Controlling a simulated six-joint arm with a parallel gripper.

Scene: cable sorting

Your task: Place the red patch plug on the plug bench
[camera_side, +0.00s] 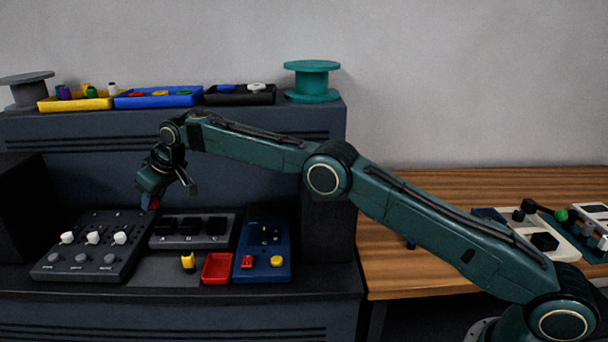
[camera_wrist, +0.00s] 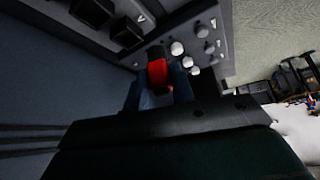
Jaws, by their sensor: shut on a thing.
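My gripper (camera_side: 154,192) is shut on the red patch plug (camera_side: 153,203), which hangs in the air above the shelf, over the back of the knob panel. In the wrist view the red plug (camera_wrist: 158,72), with a dark end, sits between the fingers of my gripper (camera_wrist: 159,90). In the side view the fingers hide most of the plug. No label marks the plug bench; a dark block with three black square sockets (camera_side: 193,241) stands below and right of my gripper, but I cannot tell whether it is the bench.
A dark panel with white knobs (camera_side: 86,261) lies below my gripper. A yellow plug (camera_side: 188,262), a red tray (camera_side: 217,268) and a blue panel (camera_side: 260,262) are to the right. The upper shelf (camera_side: 240,125) with trays and spools stands behind my arm.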

